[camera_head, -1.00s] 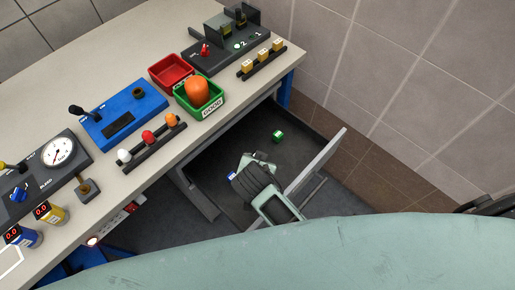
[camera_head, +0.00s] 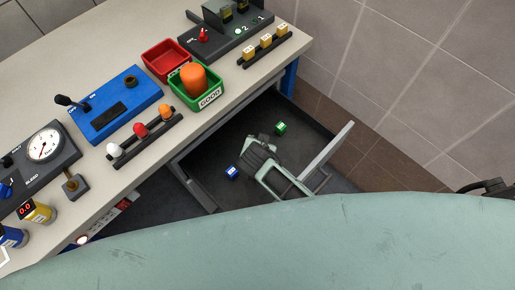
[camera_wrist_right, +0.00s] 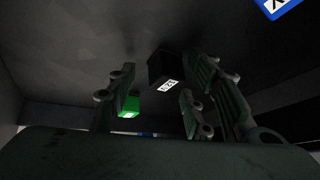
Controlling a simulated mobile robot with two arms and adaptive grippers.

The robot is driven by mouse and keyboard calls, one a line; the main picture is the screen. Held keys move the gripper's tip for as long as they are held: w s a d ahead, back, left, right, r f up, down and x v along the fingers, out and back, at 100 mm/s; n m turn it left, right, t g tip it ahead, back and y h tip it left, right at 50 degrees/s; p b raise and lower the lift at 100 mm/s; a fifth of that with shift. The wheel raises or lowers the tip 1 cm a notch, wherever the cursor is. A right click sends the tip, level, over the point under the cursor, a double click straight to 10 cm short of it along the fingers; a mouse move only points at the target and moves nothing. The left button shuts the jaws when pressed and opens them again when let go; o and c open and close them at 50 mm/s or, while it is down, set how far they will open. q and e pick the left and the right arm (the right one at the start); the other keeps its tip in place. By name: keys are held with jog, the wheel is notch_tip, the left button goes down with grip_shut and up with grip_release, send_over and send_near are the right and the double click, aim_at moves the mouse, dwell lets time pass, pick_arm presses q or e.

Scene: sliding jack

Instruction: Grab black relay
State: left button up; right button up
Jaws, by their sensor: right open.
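The black relay (camera_wrist_right: 165,66) is a small dark block with a white label, in the open drawer. It shows in the right wrist view between the fingers of my right gripper (camera_wrist_right: 162,78), a little beyond them; I see no clear contact. In the head view the black relay is not visible, probably hidden by my right gripper (camera_head: 257,155), which reaches down into the drawer. The right gripper is open and empty. My left gripper is not in view.
The drawer (camera_head: 210,150) also holds a green relay (camera_head: 281,128) and a blue relay (camera_head: 232,172), one on either side of the gripper. The drawer front (camera_head: 328,146) stands close to my right arm. The workbench (camera_head: 225,115) with devices and bins lies to the left.

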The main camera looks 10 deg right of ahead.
jog(key=shift+f, duration=0.1)
jog(key=c, duration=1.1)
jog(key=shift+o, duration=0.2)
jog(key=shift+w, duration=0.1)
